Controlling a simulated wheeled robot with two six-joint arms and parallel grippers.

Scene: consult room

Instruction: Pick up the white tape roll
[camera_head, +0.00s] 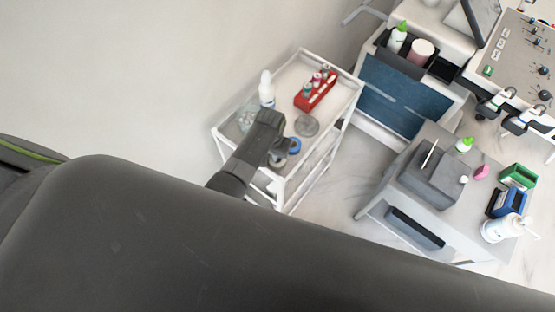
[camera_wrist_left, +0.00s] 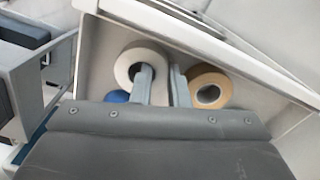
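The other finger is between the white roll and a tan tape roll (camera_wrist_left: 209,76). In the head view my left gripper (camera_head: 278,157) is over the near end of the white cart (camera_head: 337,85), hiding part of the rolls. My right gripper is not in view.
A blue roll (camera_head: 295,146) is close beside the gripper. A grey round dish (camera_head: 307,126), a red rack of vials (camera_head: 316,90) and a white bottle (camera_head: 266,88) stand on the cart. A grey side table (camera_head: 400,225) with several items is to the right.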

